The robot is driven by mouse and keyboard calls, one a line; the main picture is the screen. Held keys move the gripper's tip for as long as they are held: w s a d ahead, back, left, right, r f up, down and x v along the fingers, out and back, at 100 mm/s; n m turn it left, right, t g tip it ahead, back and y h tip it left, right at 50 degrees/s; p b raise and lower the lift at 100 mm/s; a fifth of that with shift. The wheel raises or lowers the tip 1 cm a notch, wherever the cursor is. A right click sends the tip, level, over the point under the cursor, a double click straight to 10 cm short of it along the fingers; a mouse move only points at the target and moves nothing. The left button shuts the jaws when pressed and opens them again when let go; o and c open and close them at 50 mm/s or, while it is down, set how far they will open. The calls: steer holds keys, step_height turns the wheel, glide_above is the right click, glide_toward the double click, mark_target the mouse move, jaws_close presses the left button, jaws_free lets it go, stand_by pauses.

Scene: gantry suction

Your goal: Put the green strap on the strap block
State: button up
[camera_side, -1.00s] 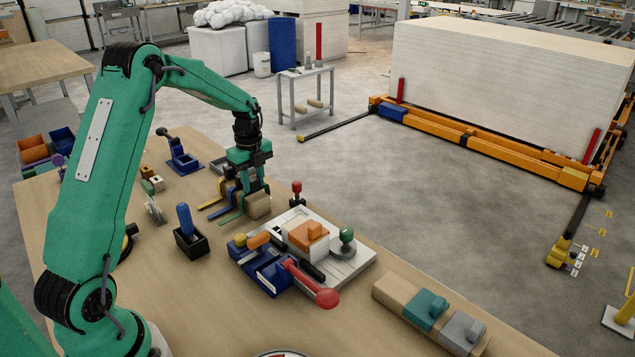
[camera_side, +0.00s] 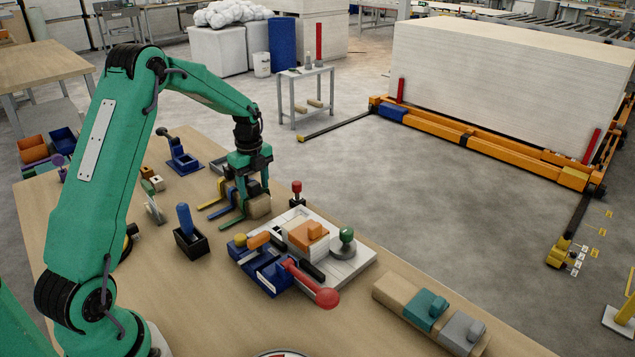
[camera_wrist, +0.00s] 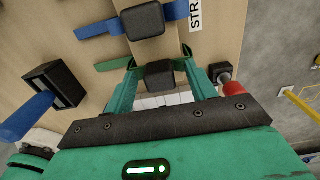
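My gripper (camera_side: 253,192) is low over the table at the far middle. In the wrist view its two fingers (camera_wrist: 163,72) stand on either side of the dark grip piece of the green strap (camera_wrist: 112,64) and appear closed on it. In the side view the green strap (camera_side: 231,222) is a thin bent bar left of the fingers, nearest the camera of three straps. A tan block (camera_side: 260,207) sits close beside the fingers. A label reading "STRA", cut off, shows in the wrist view on a tan surface. I cannot tell whether the strap touches the table.
The blue strap (camera_side: 222,213) and yellow strap (camera_side: 212,206) lie just behind the green one. A red-topped post (camera_side: 297,190) and a pale fixture (camera_side: 350,262) with an orange block stand to the right. A black holder (camera_side: 192,244) with a blue handle stands nearer.

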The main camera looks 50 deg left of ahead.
steer(key=shift+r, duration=3.9)
steer(key=shift+r, duration=0.1)
steer(key=shift+s+d+r, duration=0.1)
steer(key=shift+d+r, duration=0.1)
steer(key=shift+d, duration=0.05)
steer(key=s+d+r+n+t, duration=0.2)
steer(key=s+d+r+n, duration=0.45)
steer(key=d, duration=0.25)
steer(key=s+d+r+n+t, duration=0.2)
steer(key=s+d+r+n, duration=0.35)
steer(key=s+d, duration=0.3)
steer(key=s+d+f+n+t, duration=0.1)
steer(key=s+d+f+n, duration=0.1)
steer(key=s+d+n, duration=0.2)
steer(key=s+n, duration=0.2)
steer(key=s, duration=0.2)
steer(key=shift+s+d+t, duration=0.2)
steer(key=shift+d+t, duration=0.05)
steer(key=shift+t, duration=0.05)
